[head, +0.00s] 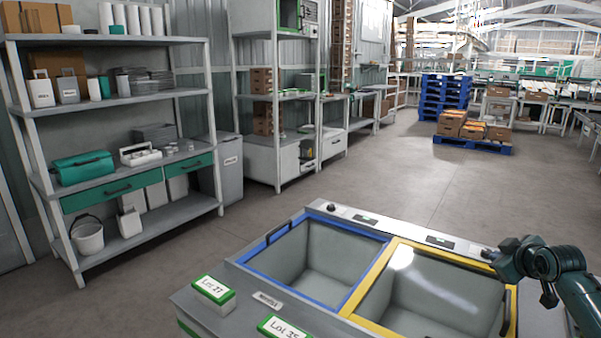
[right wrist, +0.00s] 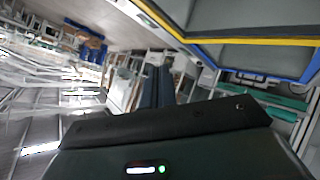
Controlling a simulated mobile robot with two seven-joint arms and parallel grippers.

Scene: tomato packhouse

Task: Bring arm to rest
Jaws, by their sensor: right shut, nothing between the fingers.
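My right arm (head: 580,295) comes in from the right edge in the head view. My right gripper (head: 497,254) is at its end, over the right back part of the sink unit, near the yellow-rimmed basin. The right wrist view shows the dark fingers of this gripper (right wrist: 157,86) close together, shut and empty. I cannot tell the gap between the gripper and the unit's top. My left gripper is not in view.
The sink unit has a blue-rimmed basin (head: 318,262) and a yellow-rimmed basin (head: 440,290), both empty. Labelled blocks, Lot 27 (head: 212,292) and Lot 35 (head: 285,328), sit at its front. A shelf rack (head: 125,95) stands left. Floor (head: 400,185) behind is clear.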

